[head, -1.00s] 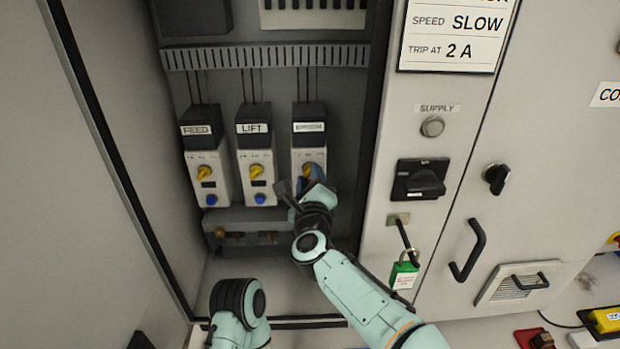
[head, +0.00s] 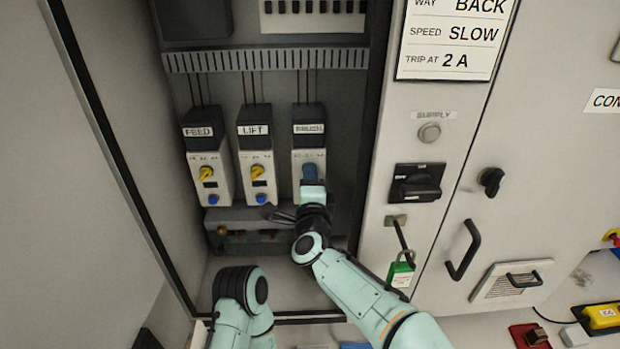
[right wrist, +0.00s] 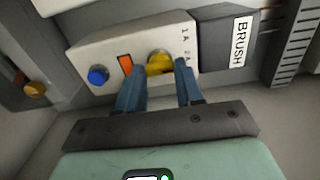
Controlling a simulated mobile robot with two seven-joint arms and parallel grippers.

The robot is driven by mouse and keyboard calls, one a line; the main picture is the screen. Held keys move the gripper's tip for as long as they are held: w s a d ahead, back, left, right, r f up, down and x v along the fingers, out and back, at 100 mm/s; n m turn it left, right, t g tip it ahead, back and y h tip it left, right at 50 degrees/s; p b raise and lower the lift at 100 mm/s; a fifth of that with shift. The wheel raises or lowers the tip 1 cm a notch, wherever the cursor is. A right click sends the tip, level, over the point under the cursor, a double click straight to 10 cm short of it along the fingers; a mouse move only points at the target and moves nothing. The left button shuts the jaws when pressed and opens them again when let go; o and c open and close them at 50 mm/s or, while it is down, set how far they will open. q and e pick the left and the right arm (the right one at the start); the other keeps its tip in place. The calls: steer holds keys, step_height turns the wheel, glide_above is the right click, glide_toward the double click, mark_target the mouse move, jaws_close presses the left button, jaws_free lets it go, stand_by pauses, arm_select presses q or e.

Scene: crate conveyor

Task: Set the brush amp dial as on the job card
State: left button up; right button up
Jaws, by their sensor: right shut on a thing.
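The brush overload unit (head: 308,158) is the rightmost of three units in the open cabinet. Its yellow amp dial (right wrist: 160,62) sits between the two blue fingers of my right gripper (right wrist: 158,80), which is shut on it. In the head view my right gripper (head: 309,172) covers the dial. Scale marks "1A" and "2A" show beside the dial in the right wrist view; its exact pointer setting is hard to read. The job card (head: 452,38) reads BACK, SLOW, trip at 2 A. My left gripper is not in view; only part of that arm shows.
The feed unit (head: 207,172) and lift unit (head: 257,172) stand left of the brush unit. A blue button (right wrist: 98,75) and orange flag (right wrist: 125,64) are near the dial. Right of the cabinet opening are a black switch (head: 418,183) and green padlock (head: 400,274).

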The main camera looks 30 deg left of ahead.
stand_by(0.3)
steer(key=o, duration=1)
steer(key=shift+o, duration=0.2)
arm_select(q)
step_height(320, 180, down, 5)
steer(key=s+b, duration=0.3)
steer(key=b, duration=0.1)
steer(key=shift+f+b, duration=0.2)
steer(key=shift+b, duration=0.1)
arm_select(e)
steer(key=v, duration=1.3)
steer(key=shift+s, duration=0.25)
